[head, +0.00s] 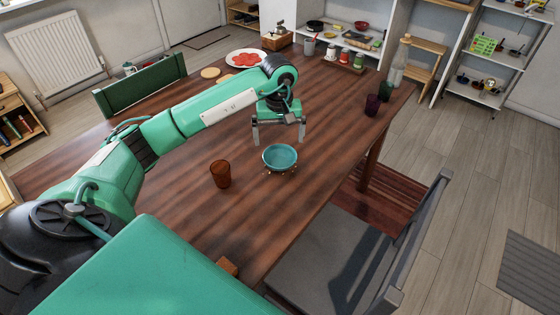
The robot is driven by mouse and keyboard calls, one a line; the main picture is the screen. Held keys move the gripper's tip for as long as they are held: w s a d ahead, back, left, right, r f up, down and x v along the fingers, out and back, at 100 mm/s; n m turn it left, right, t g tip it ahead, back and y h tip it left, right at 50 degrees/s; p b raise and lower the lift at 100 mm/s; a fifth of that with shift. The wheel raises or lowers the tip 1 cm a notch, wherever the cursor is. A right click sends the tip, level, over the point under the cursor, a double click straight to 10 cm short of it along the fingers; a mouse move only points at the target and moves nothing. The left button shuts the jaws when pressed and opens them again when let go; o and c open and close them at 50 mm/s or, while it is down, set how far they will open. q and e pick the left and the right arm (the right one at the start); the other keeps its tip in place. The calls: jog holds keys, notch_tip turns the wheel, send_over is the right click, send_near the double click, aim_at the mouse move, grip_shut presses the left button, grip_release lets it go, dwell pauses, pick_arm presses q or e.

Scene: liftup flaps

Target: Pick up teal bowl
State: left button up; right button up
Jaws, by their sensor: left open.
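The teal bowl (280,158) sits upright on the dark wooden table (195,225), near its right edge. My left gripper (278,142) is open, with its two fingers pointing down. It is just behind and above the bowl in the head view, with nothing between the fingers. I cannot tell whether a fingertip touches the rim. My right gripper is not in the head view.
An amber cup (220,174) stands left of the bowl. Dark cups (372,104) stand at the table's far right. A plate with red food (246,58) lies at the back. A grey chair (330,245) is at the right edge.

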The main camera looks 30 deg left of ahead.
aim_at(280, 163)
pick_arm(q)
notch_tip(280, 163, down, 4)
jog(key=shift+r, duration=0.1)
jog(key=f, duration=0.3)
jog(key=f+p, duration=0.1)
jog(key=f, duration=0.1)
jog(key=shift+w, duration=0.35)
jog(key=c, duration=0.7)
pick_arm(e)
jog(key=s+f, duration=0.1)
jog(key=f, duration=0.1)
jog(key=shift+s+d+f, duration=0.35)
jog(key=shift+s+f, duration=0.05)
